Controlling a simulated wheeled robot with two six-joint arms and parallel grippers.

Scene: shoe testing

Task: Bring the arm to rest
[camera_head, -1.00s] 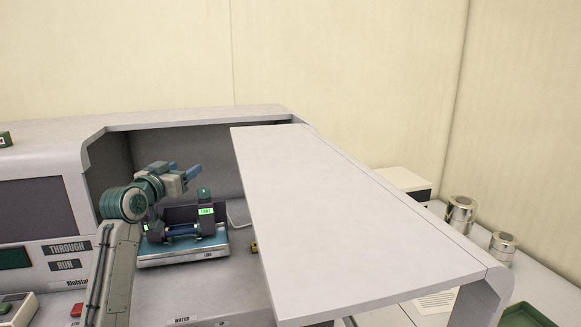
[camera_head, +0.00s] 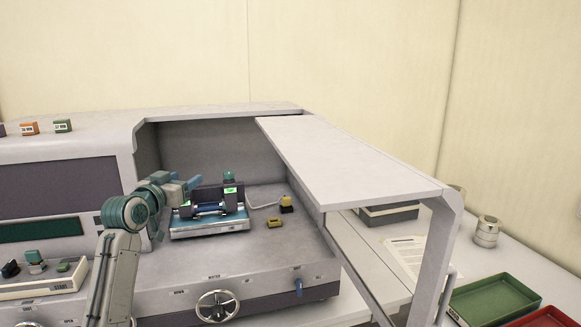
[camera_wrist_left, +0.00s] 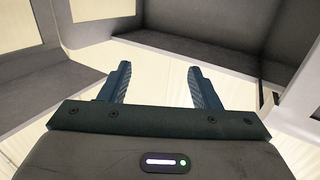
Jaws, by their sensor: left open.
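My left arm comes up from the bottom left in the head view, with its gripper (camera_head: 188,184) at the left side of the machine's open chamber. In the left wrist view the left gripper (camera_wrist_left: 160,85) is open, with two blue fingers apart and nothing between them. A test fixture (camera_head: 210,205) with a dark frame and green-lit blocks stands on a blue-edged plate (camera_head: 212,228) in the chamber, just right of the gripper. The right gripper is not in view.
A raised grey lid (camera_head: 345,165) hangs over the chamber's right side. A yellow block (camera_head: 274,223) lies on the chamber floor. A handwheel (camera_head: 218,306) sits on the machine's front. Green (camera_head: 495,300) and red (camera_head: 545,318) trays and a metal canister (camera_head: 487,231) stand on the right table.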

